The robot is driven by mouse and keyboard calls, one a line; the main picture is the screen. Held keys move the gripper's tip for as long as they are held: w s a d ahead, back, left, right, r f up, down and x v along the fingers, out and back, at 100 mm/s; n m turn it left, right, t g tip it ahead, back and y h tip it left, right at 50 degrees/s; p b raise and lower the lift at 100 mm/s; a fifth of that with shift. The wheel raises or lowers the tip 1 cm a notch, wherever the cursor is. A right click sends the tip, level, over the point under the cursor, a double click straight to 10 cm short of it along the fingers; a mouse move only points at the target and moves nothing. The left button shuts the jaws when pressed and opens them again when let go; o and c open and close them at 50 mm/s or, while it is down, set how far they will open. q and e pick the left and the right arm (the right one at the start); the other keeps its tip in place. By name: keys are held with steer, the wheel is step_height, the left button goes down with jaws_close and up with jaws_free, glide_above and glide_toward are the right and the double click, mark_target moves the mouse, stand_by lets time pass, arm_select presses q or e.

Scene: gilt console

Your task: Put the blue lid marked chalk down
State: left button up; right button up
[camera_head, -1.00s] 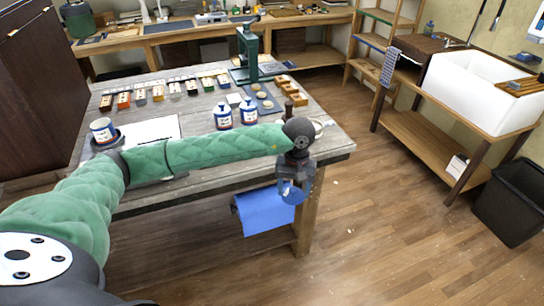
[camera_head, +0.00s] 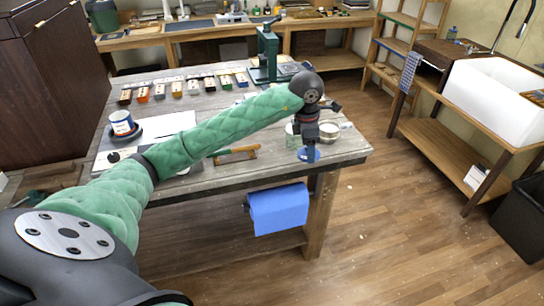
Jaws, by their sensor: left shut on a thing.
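My left gripper (camera_head: 309,150) is shut on the blue lid (camera_head: 309,156). The lid is a small blue disc, partly covered by the fingers. It is over the right front part of the grey wooden table (camera_head: 225,180). I cannot tell whether it touches the tabletop, and no chalk marking is readable. My right gripper is not in view.
A clear glass jar (camera_head: 291,140) stands just left of the gripper, and a round tin (camera_head: 329,131) just right. A wooden-handled tool (camera_head: 236,153) lies on the table. A white pot (camera_head: 122,122) stands at the left. A blue roll (camera_head: 278,209) hangs below the front edge.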

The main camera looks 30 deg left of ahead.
arm_select(q)
steer(key=w+a+f+n+p, duration=0.1)
steer(key=a+n, duration=0.1)
steer(key=a, duration=0.3)
steer(key=a+f+n+p, duration=0.2)
steer(key=a, duration=0.3)
steer(key=w+a+f+n+p, duration=0.1)
steer(key=a+n+p, duration=0.1)
steer(key=a, duration=0.3)
steer(key=shift+w+a+f+n+t+y, duration=0.1)
steer(key=shift+w+f+n+t+y, duration=0.1)
steer(key=shift+w+n+t+y, duration=0.3)
steer(key=shift+s+f+p, duration=0.2)
steer(key=shift+f+p, duration=0.15)
steer(key=shift+p, duration=0.1)
step_height(320, 180, down, 3)
steer(key=shift+f+p, duration=0.1)
steer(key=shift+p, duration=0.8)
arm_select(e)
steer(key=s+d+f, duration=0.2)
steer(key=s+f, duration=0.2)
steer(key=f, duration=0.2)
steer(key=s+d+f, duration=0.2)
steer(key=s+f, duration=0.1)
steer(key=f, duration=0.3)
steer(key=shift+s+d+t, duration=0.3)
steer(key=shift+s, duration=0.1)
